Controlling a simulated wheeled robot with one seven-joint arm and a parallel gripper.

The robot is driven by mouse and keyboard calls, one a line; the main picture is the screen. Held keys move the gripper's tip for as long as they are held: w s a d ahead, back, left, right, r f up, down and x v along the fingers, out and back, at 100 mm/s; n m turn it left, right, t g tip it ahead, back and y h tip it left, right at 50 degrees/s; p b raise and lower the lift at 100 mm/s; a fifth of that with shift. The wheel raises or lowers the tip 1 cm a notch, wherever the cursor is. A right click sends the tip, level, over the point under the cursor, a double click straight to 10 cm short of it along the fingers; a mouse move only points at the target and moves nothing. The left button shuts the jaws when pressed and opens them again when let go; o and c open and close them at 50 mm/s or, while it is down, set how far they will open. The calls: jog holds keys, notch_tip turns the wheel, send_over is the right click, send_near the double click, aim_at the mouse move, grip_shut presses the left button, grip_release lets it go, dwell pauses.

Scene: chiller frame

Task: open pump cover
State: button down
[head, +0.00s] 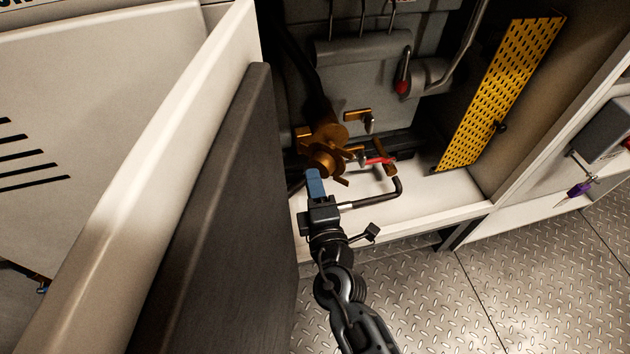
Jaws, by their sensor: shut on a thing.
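A brass-coloured pump part with projecting lugs (327,158), which looks like the pump cover, sits low inside the open cabinet. My gripper (314,178) reaches in from below, with its blue fingers at the lower front of this brass part. The fingers are shut on it, apparently on one of its lugs. The fingertips and the exact grip point are partly hidden by the gripper itself. I cannot see a gap between the cover and the body behind it.
An open dark-lined door (215,210) stands close on the left. A yellow perforated panel (503,88) leans at the right inside the cabinet. A red-handled valve (379,160) and a black pipe (385,196) are just right of my gripper. The metal-plate floor (500,285) is clear.

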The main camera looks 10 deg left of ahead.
jog(key=c, duration=1.3)
grip_release()
jog(key=shift+s+a+r, duration=0.1)
jog(key=shift+s+a, duration=0.05)
jog(key=shift+a, duration=0.05)
jog(key=o, duration=0.3)
jog(key=shift+d, duration=0.15)
jog(key=shift+b+v, duration=0.5)
jog(key=shift+v, duration=3.4)
jog(key=shift+c, duration=0.3)
